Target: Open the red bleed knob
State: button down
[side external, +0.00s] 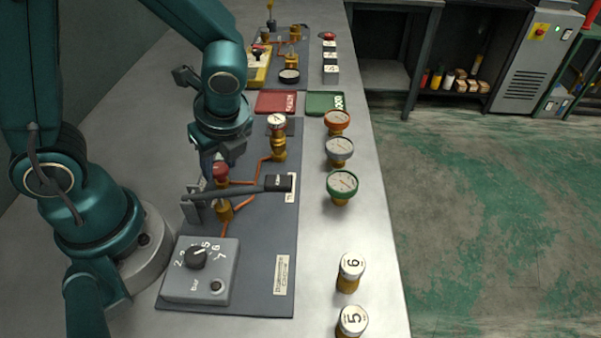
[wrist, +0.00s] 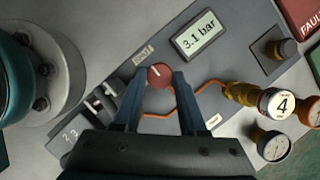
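The red bleed knob (side external: 220,171) sits on top of a brass fitting on the dark panel (side external: 265,235) in the side view. In the wrist view the knob (wrist: 160,75) is round, with a short white line on its top. My gripper (wrist: 159,77) is open, with one finger on each side of the knob near the fingertips. A small gap seems to show on both sides. In the side view my gripper (side external: 212,165) points down at the knob, and its fingers are partly hidden.
A display (wrist: 199,35) reads 3.1 bar. A dark-handled lever (side external: 278,183) extends beside the knob. A grey dial box (side external: 200,270) stands in front. Several gauges, such as the green one (side external: 342,185), line the right bench edge.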

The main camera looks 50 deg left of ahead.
jog(key=shift+n, duration=0.4)
jog(key=n+g, duration=0.1)
jog(key=n, duration=0.2)
jog(key=shift+w+n+g, duration=0.2)
jog(key=shift+n+g, duration=0.2)
jog(key=n, duration=0.2)
jog(key=n+g+h, duration=0.1)
jog(key=n, duration=0.1)
jog(key=shift+w+a+n, duration=0.1)
jog(key=shift+w+n, duration=0.05)
jog(key=shift+n, duration=0.15)
jog(key=n+h, duration=0.1)
jog(key=n, duration=0.1)
jog(key=n+g, duration=0.1)
jog(key=n, duration=0.1)
jog(key=shift+w+a+h, duration=0.1)
jog(key=shift+a+h, duration=0.05)
jog(key=shift+h, duration=0.25)
jog(key=shift+a+n+g+h, duration=0.15)
jog(key=shift+n+h, duration=0.25)
jog(key=shift+n, duration=0.8)
jog(key=shift+n+g+h, duration=0.15)
jog(key=shift+n+h, duration=0.25)
jog(key=shift+n, duration=0.8)
jog(key=shift+c, duration=2.2)
grip_release()
